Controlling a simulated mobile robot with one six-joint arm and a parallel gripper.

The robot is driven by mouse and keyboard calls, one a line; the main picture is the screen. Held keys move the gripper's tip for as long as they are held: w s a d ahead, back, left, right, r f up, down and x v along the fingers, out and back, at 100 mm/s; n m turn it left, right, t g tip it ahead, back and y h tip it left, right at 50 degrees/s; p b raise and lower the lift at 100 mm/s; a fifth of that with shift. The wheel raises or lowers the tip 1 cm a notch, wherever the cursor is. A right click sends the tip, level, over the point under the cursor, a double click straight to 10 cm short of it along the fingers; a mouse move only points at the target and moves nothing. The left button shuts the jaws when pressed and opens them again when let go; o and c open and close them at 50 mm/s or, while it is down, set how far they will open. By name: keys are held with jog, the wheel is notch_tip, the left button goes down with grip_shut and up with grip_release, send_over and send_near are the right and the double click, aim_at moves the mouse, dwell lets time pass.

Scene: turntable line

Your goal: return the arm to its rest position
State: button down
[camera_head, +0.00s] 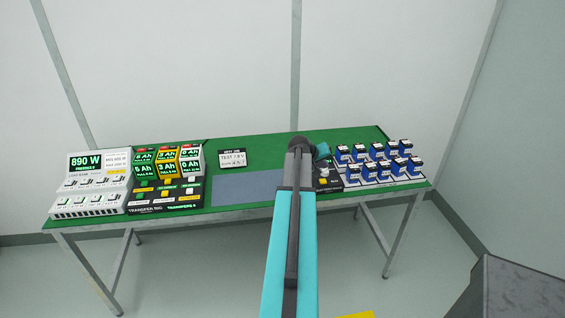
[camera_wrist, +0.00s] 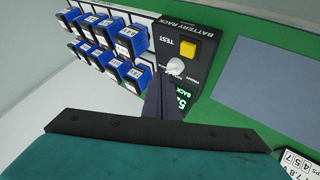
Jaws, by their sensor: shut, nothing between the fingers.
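My arm reaches out over the green workbench (camera_head: 270,147) in the head view, with its turquoise link coming up from the bottom middle. My wrist end shows as a small teal part just right of the dark elbow joint, and the fingers are not clear there. In the wrist view my gripper (camera_wrist: 160,90) shows its dark fingers together, with nothing between them. They appear above the battery rack panel (camera_wrist: 203,48), close to its white knob (camera_wrist: 175,66) and green display. I cannot tell how high the fingers are above the panel.
Several blue batteries (camera_head: 377,152) stand in the rack at the bench's right. A load bank (camera_head: 90,205) and a transfer rig (camera_head: 165,195) stand at the left. A small test card (camera_head: 232,158) is near the back middle. A grey-blue mat (camera_head: 235,190) lies bare.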

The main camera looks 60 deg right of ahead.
jog(key=shift+w, duration=0.1)
